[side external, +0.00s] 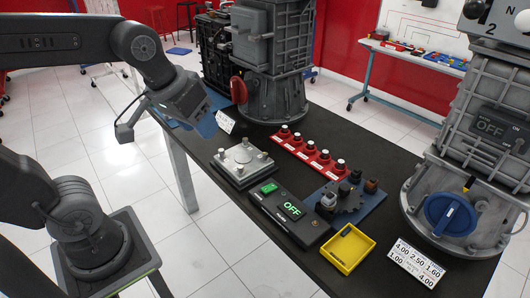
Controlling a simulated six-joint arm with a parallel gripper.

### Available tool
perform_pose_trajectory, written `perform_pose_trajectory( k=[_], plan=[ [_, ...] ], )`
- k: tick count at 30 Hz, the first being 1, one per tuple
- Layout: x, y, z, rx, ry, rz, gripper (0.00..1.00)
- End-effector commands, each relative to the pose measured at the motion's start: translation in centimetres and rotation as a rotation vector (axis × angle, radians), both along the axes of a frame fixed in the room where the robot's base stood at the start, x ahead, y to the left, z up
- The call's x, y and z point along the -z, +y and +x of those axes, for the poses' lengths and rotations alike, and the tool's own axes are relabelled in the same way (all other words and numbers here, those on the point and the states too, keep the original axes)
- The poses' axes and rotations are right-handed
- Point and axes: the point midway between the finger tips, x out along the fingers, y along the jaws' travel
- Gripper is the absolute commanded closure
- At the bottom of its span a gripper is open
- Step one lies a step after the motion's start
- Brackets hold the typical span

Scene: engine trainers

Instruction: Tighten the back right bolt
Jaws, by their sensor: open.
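A light grey square plate (241,162) with bolts standing near its corners and a raised middle lies on the dark bench. One bolt (262,156) is at its right corner and another (244,142) at its far corner. From this angle I cannot tell which one is the back right bolt, or how tight any bolt sits. My gripper (160,112) is open, up and to the left of the plate, beyond the bench's left edge. It is well apart from the plate and bolts. Its fingers show poorly, and I see nothing held.
Large grey machines (275,60) stand behind and at right (473,160).

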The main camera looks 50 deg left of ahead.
Motion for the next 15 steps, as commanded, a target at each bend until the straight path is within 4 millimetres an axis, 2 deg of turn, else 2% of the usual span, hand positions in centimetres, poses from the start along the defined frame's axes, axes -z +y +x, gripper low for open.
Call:
perform_pose_trajectory(
  k=[1,5,8,11,15],
  plan=[
    [-0.2,0.5,2.0,-0.077,0.029,-0.028,0.54],
    [-0.5,1.9,6.7,-0.283,0.087,-0.097,0.54],
    [0.1,3.2,10.3,-0.444,0.131,-0.146,0.54],
    [1.3,4.7,14.0,-0.607,0.17,-0.189,0.54],
    [3.9,7.1,18.7,-0.839,0.224,-0.241,0.54]
  ],
)
